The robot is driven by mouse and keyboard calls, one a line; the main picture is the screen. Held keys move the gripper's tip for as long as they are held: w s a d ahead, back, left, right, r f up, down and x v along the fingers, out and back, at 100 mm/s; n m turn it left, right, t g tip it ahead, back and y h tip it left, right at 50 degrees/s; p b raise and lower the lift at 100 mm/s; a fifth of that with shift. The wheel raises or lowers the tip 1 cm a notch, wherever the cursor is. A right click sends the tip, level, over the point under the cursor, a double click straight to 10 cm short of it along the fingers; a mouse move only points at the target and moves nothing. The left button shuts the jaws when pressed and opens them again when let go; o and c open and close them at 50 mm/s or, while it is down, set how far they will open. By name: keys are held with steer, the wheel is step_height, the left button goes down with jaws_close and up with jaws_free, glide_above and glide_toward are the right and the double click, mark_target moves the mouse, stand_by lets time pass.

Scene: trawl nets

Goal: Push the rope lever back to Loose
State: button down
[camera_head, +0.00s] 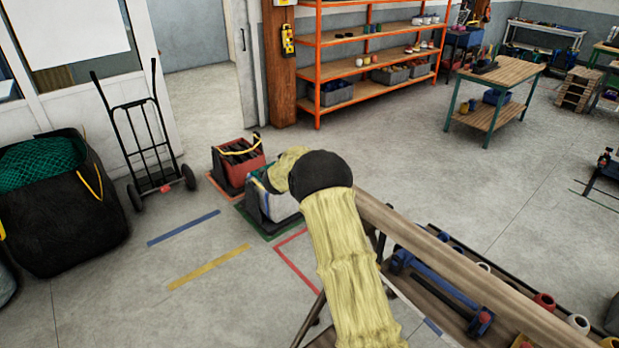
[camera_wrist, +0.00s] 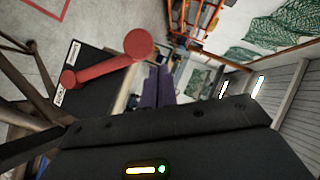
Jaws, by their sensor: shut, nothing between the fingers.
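The rope lever (camera_wrist: 105,62) is a red bar with a round red knob, seen in the wrist view. It pivots on a black plate (camera_wrist: 92,92) at the left, and its knob end reaches right, past the plate's edge. Two small white labels sit on the plate, one above and one below the lever's pivot; their words are too small to read. My gripper (camera_wrist: 160,76) is shut and empty, its dark fingers just right of and below the knob in the picture. I cannot tell whether they touch it. The head view does not show the lever or my fingers.
A wooden beam (camera_head: 450,255) runs beside my yellow-sleeved arm, above a rack of tools and rope spools.

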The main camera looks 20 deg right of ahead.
steer(key=s+a+r+n+y+b, duration=0.4)
steer(key=s+a+r+n, duration=0.25)
steer(key=s+a, duration=0.4)
steer(key=s+d+f+n+g+y, duration=0.1)
steer(key=s+f+n+g, duration=0.2)
steer(key=s, duration=0.9)
steer(key=s+d+f+n+g+y, duration=0.1)
steer(key=s+f+n+g, duration=0.2)
steer(key=s, duration=0.9)
steer(key=s+d+f+n+g+y, duration=0.1)
steer(key=s+f+n+g, duration=0.2)
steer(key=s, duration=0.9)
steer(key=f+n, duration=0.1)
steer(key=n, duration=0.2)
steer(key=shift+s+d+n+y, duration=0.25)
steer(key=shift+s+n+y, duration=0.05)
steer(key=shift+s+n, duration=0.1)
